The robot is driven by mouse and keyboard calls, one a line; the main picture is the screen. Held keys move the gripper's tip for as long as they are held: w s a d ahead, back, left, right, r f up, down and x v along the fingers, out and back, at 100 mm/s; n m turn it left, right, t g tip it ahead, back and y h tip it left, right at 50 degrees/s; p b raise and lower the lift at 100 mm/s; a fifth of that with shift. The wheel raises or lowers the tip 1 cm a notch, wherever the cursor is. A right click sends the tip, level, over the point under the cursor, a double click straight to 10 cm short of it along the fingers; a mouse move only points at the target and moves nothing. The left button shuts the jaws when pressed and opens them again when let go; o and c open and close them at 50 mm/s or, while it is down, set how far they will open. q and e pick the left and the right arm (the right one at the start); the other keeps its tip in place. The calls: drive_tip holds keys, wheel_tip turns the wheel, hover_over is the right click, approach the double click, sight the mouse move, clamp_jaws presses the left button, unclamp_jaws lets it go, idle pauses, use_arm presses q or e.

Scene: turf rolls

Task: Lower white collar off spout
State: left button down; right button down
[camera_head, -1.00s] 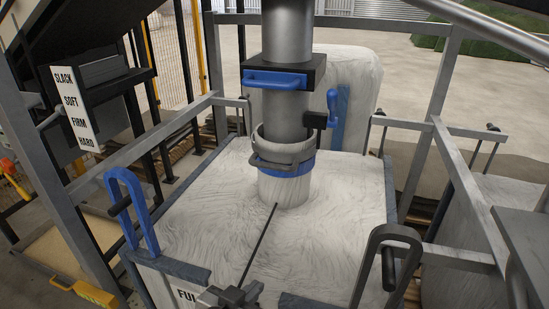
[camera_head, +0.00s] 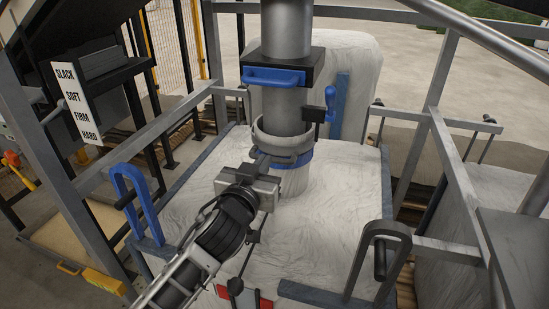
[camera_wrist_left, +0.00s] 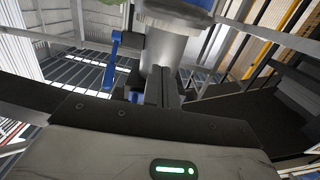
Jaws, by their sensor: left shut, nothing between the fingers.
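The pale white-grey collar (camera_head: 268,141) sits around the lower end of the steel spout (camera_head: 288,115), with a dark grey grip on its front and a blue band (camera_head: 305,160) just below. The white bag's neck (camera_head: 297,180) hangs beneath the band. My left gripper (camera_head: 263,164) is shut at the front left of the collar's grip, its fingertips close against it; I cannot tell whether they touch. In the left wrist view its dark fingers (camera_wrist_left: 160,88) stand in front of the steel pipe (camera_wrist_left: 165,48). My right gripper is not in view.
A blue-handled slide (camera_head: 275,77) crosses the spout above, with a blue lever (camera_head: 331,100) at the right. Blue (camera_head: 138,200) and grey (camera_head: 378,258) bag-loop hooks stand at the near corners. Steel frame bars (camera_head: 438,90) surround the bag. A SLACK-to-HARD gauge (camera_head: 77,103) is at left.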

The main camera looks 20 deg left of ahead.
use_arm(q)
drive_tip(key=w+f, duration=0.4)
drive_tip(key=w, duration=0.4)
drive_tip(key=shift+w+d+f, duration=0.15)
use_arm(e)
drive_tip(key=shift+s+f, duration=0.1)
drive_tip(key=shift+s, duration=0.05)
use_arm(q)
drive_tip(key=shift+f, duration=0.1)
